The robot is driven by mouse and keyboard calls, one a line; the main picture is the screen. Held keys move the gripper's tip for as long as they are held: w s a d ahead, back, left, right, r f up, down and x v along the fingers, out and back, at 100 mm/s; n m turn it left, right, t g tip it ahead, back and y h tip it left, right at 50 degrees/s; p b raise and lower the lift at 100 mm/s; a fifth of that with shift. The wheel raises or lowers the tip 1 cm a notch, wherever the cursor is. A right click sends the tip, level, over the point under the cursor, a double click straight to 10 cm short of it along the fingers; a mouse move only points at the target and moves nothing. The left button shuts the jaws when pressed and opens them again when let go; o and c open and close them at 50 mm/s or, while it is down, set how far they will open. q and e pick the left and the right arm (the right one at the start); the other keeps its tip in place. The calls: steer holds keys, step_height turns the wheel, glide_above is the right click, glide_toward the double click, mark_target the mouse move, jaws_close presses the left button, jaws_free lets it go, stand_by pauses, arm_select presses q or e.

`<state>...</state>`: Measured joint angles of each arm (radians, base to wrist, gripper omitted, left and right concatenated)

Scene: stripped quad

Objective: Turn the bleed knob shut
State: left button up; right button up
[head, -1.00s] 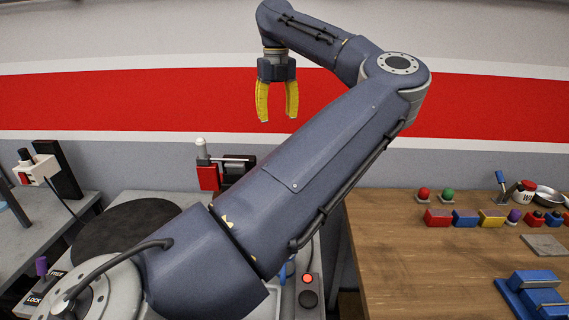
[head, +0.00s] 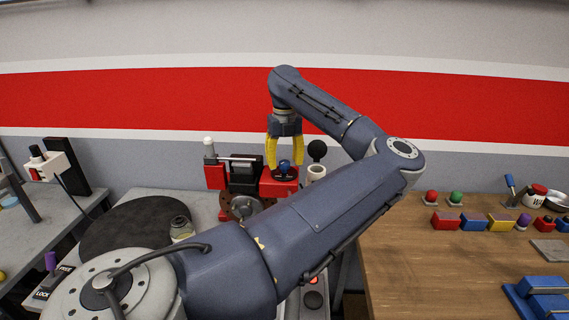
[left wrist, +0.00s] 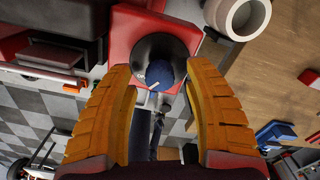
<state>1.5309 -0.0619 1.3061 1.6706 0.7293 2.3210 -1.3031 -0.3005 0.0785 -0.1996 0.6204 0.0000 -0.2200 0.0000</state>
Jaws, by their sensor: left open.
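The bleed knob (head: 284,166) is small and blue, on top of a red block (head: 270,188) at the back of the left bench. In the left wrist view the blue knob (left wrist: 165,75) has a pale pointer line and sits on a round black dial (left wrist: 150,50). Part of a white label shows at the dial's left; I cannot read it fully. My left gripper (head: 285,160) points down with its yellow fingers open, one on each side of the knob. In the left wrist view the fingers (left wrist: 160,72) stand apart from it. My right gripper is not in view.
A white cup-like cylinder (head: 316,172) and a black ball-topped part (head: 317,150) stand just right of the knob. A white-topped post (head: 209,148) is at its left. A glass jar (head: 181,228) stands by a dark round mat (head: 135,232). The wooden table (head: 420,265) is at right.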

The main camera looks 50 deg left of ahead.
arm_select(q)
steer(key=shift+f, duration=0.4)
jaws_close()
stand_by(0.4)
